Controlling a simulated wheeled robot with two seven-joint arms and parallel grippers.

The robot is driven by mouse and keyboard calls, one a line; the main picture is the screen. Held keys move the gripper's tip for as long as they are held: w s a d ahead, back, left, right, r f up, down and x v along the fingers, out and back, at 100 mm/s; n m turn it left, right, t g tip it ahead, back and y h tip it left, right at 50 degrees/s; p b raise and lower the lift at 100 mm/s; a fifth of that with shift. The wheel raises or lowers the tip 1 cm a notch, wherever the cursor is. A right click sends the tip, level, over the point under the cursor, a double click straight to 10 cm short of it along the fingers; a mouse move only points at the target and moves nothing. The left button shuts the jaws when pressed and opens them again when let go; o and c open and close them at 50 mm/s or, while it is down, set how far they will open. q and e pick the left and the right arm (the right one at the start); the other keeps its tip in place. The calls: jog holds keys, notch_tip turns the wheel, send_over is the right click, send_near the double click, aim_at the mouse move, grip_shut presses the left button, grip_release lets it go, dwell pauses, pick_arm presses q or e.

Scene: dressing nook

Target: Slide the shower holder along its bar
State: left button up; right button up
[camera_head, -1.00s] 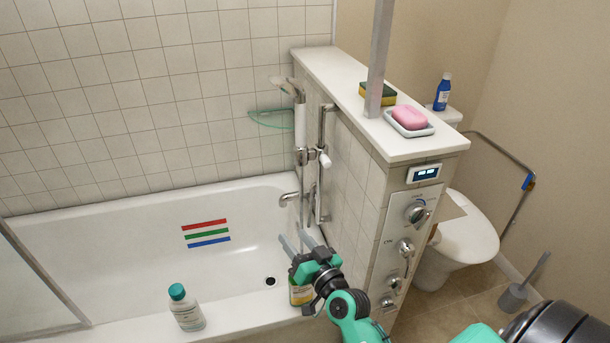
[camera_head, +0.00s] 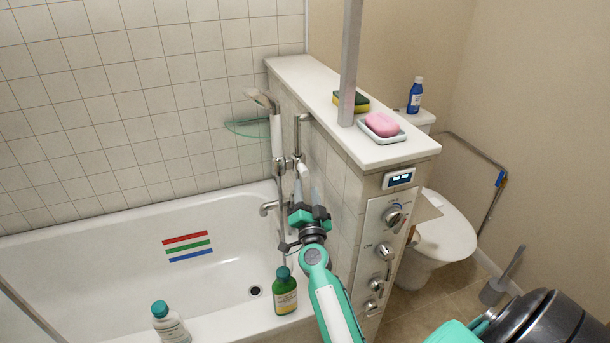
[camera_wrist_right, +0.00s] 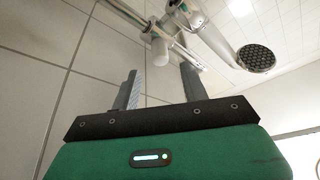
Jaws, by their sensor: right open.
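The shower bar (camera_head: 297,138) stands upright along the tiled side of the half wall. The shower holder (camera_head: 288,164) sits on it, with a pale knob (camera_head: 302,170) at its side. The hand shower (camera_head: 276,138) hangs in the holder, head up. My right gripper (camera_head: 307,186) is just below the holder, fingers pointing up, open and empty. In the right wrist view the knob (camera_wrist_right: 160,51) appears beyond and between the open fingers, apart from them; the shower head (camera_wrist_right: 256,58) is at upper right. My left gripper is not in view.
A green bottle (camera_head: 286,293) and a white bottle (camera_head: 170,324) stand on the bathtub's (camera_head: 120,213) front rim. The half wall (camera_head: 350,128) carries a soap dish, pink soap and a sponge. A control panel (camera_head: 384,245) faces front. A tap (camera_head: 268,208) is left of my gripper.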

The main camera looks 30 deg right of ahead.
aim_at(305, 175)
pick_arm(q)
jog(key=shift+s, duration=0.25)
pick_arm(e)
jog(key=shift+x, duration=2.75)
